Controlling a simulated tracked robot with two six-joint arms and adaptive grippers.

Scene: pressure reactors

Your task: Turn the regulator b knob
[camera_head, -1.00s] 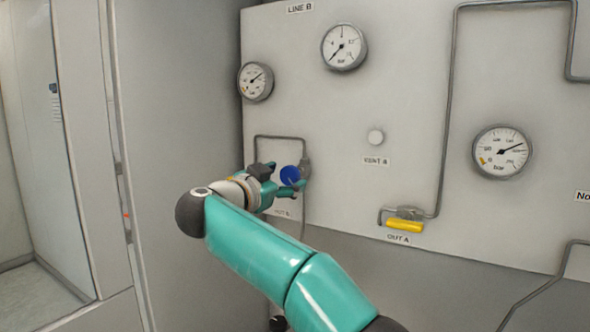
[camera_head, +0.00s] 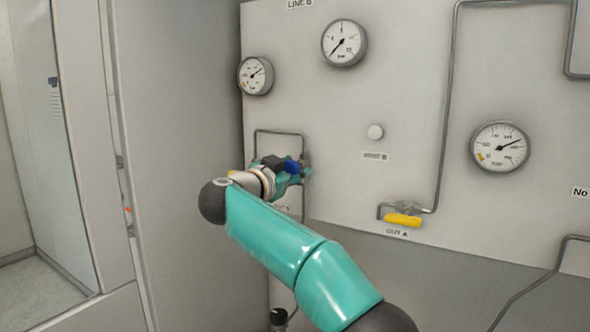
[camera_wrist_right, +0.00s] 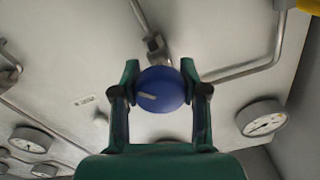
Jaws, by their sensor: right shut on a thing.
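The blue regulator knob (camera_head: 292,167) sits on the grey panel at the left, below the LINE B label, mostly covered by my right gripper in the head view. In the right wrist view the round blue knob (camera_wrist_right: 160,89) shows its face with a pale marker line, which points to the left. My left gripper is not in view.
Gauges (camera_head: 344,42) and (camera_head: 500,147) are mounted on the panel, with a smaller gauge (camera_head: 255,75) at its left edge. A yellow valve handle (camera_head: 403,220) sits right of the knob. Metal pipes run along the panel.

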